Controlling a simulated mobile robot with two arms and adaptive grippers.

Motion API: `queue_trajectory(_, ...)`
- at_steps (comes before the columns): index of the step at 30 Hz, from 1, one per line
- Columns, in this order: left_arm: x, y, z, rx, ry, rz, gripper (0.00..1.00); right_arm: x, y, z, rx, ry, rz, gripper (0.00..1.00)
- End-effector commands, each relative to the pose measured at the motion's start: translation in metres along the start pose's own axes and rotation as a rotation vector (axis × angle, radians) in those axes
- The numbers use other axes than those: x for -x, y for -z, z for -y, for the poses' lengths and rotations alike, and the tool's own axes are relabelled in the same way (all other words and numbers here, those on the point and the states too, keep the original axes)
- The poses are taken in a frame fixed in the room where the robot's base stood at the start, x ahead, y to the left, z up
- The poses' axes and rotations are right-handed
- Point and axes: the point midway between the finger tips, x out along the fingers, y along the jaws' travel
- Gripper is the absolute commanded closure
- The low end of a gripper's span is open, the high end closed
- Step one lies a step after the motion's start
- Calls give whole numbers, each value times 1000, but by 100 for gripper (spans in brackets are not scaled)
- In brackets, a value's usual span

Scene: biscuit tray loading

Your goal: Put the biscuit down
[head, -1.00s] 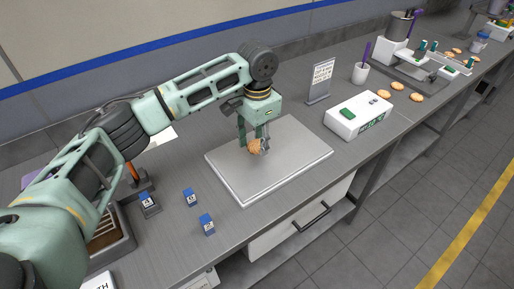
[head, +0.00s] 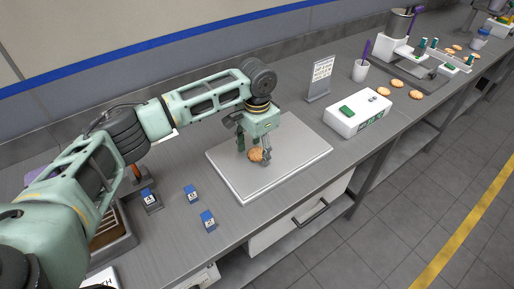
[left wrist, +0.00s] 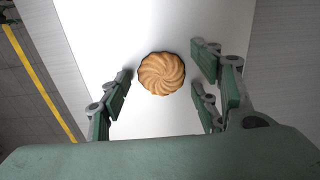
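A round golden biscuit (head: 256,155) with swirled ridges lies on the flat silver tray (head: 302,160), near its middle. It also shows in the left wrist view (left wrist: 161,74), between the finger pads with a gap on both sides. My left gripper (head: 254,153) is open around the biscuit, pointing down, with its fingertips low over the tray. In the left wrist view the pale tray surface (left wrist: 110,35) spreads behind the biscuit. My right gripper is not in view.
More biscuits (head: 383,92) lie farther right. The tray around the biscuit is bare.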

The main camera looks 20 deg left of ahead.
Motion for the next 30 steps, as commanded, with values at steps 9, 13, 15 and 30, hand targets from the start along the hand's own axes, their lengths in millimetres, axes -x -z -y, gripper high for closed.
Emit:
queue_trajectory(9, 3, 0, 1, 0, 2, -1, 42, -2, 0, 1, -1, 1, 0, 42)
queue_trajectory(13, 18, 1, 1, 0, 1, -4, 42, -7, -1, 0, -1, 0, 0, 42)
queue_trajectory(15, 32, 1, 0, -1, 1, -5, 42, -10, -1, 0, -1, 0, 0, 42)
queue_trajectory(30, 118, 1, 0, 0, 0, -1, 42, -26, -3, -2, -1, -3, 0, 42)
